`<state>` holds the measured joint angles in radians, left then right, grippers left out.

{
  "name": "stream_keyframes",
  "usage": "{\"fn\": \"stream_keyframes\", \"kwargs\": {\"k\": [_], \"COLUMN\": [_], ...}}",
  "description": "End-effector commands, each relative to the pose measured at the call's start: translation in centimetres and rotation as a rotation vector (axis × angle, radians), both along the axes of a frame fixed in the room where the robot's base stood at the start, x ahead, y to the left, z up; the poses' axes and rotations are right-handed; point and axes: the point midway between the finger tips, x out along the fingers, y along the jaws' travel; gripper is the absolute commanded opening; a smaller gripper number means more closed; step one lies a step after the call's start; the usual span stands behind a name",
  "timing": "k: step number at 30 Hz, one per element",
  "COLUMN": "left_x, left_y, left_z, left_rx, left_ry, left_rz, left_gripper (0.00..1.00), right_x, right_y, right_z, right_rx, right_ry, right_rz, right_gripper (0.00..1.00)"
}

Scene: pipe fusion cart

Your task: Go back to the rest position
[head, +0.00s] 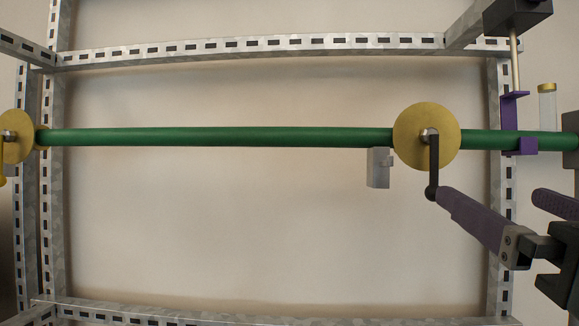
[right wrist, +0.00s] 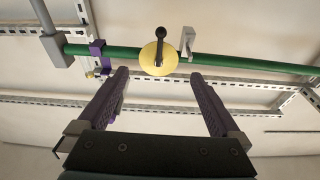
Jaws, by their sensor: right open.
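My right gripper (head: 488,193) is at the right of the head view, its purple fingers spread with nothing between them. In the right wrist view the open gripper (right wrist: 158,77) faces a yellow disc (head: 412,132) with a black crank handle (head: 433,165). The disc sits on a long green pipe (head: 220,137), and the handle hangs down in the head view. One fingertip overlaps the handle's lower end in the head view. The right wrist view shows the disc (right wrist: 150,58) and handle (right wrist: 160,35) beyond the fingertips. My left gripper is not in view.
A slotted metal frame (head: 250,45) surrounds the pipe. A grey block (head: 378,167) hangs below the pipe, left of the disc. A purple clamp (head: 520,146) grips the pipe at right. Another yellow disc (head: 18,148) is at the left edge.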

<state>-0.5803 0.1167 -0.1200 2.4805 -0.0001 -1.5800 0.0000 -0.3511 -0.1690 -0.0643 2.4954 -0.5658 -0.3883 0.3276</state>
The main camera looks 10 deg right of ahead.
Motion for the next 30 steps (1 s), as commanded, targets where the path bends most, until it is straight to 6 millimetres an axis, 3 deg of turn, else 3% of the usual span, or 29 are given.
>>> {"fn": "stream_keyframes", "kwargs": {"k": [6, 8, 11, 15, 18, 21, 24, 30], "left_x": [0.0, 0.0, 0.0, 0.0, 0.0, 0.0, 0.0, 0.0], "left_y": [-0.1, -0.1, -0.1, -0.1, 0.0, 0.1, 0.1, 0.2], "left_z": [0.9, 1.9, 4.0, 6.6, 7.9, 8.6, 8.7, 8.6], "left_rx": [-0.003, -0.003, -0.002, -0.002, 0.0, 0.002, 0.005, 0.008], "left_ry": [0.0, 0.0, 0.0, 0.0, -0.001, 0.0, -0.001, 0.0], "left_rz": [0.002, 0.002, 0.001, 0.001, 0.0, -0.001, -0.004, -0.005], "left_gripper": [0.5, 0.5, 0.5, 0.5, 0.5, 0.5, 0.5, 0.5], "right_x": [0.1, 0.0, -1.3, -6.6, -11.3, -15.0, -16.9, -17.3], "right_y": [0.0, 0.0, 0.7, 2.3, 3.3, 3.9, 4.2, 4.2], "right_z": [-1.1, -2.8, -7.3, -13.8, -16.8, -18.3, -18.9, -19.2], "right_rx": [0.013, 0.027, 0.052, 0.052, 0.034, 0.016, 0.007, 0.004], "right_ry": [0.085, 0.195, 0.476, 0.923, 1.19, 1.369, 1.456, 1.475], "right_rz": [0.006, 0.014, 0.052, 0.147, 0.227, 0.292, 0.324, 0.33], "right_gripper": [1.0, 1.0, 1.0, 1.0, 1.0, 1.0, 1.0, 1.0]}}
